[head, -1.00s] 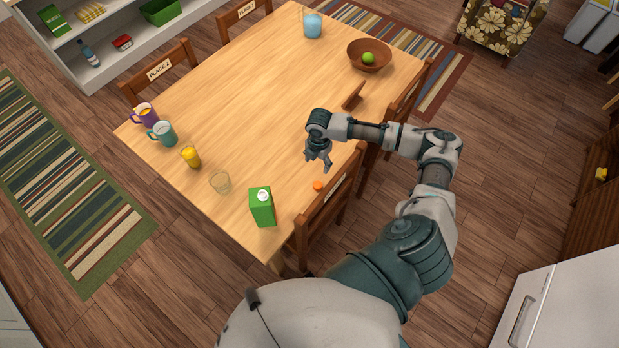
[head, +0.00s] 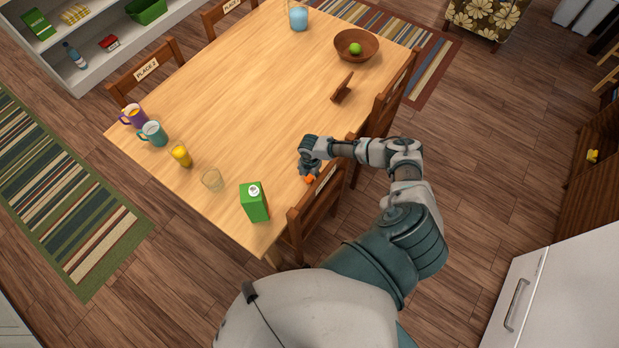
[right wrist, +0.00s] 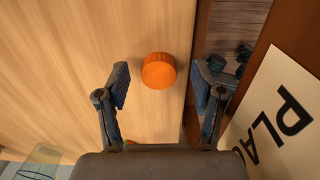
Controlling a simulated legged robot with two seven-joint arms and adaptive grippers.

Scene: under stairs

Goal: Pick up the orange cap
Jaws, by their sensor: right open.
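The orange cap (head: 309,180) lies near the table's edge, beside a chair back. In the right wrist view the orange cap (right wrist: 158,71) shows between and slightly beyond my two fingertips, with gaps on both sides. My right gripper (head: 307,172) is just above the cap in the head view and partly covers it. In the right wrist view the right gripper (right wrist: 160,88) is open and empty, one finger over the table and the other near the table's edge. My left gripper is not in view.
A chair (head: 314,208) stands against the edge close to the cap, its label (right wrist: 282,120) near my right finger. A green carton (head: 254,203) and an empty glass (head: 212,180) stand to the left. A wooden bowl (head: 356,46) is farther back. The table's middle (head: 235,95) is clear.

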